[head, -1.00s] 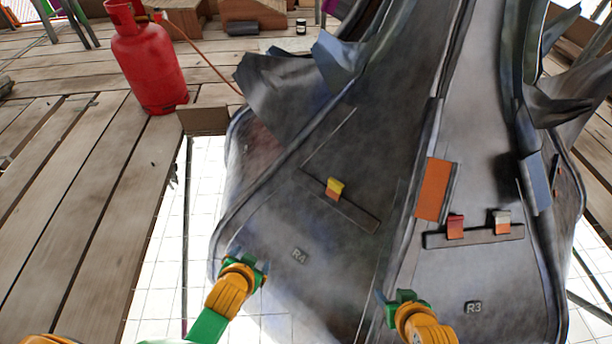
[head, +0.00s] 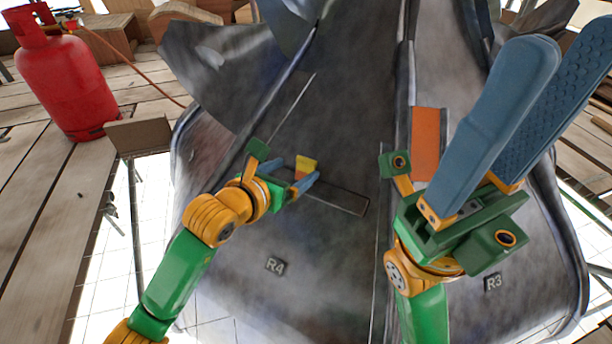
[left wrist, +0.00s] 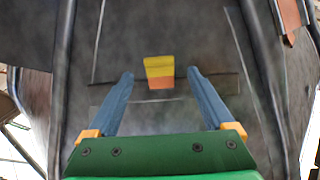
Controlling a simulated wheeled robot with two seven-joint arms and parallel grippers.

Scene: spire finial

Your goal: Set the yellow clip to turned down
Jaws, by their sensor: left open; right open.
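The yellow clip (head: 306,163) sits on a dark strip (head: 338,199) on the grey metal panel marked R4. In the left wrist view the clip (left wrist: 159,72) has a yellow upper part and an orange lower part. My left gripper (head: 299,181) is open at the clip. In the left wrist view its two blue fingers (left wrist: 160,75) stand apart on either side of the clip, with gaps to both. Whether they touch the panel I cannot tell. My right gripper (head: 535,100) is open and empty, raised in front of the panel marked R3, close to the camera.
An orange plate (head: 428,140) is on the panel to the right of the clip. A red gas cylinder (head: 65,85) stands on wooden planks at the left. Bent metal sheets (head: 225,75) stick out above the clip. My right gripper hides much of the R3 panel.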

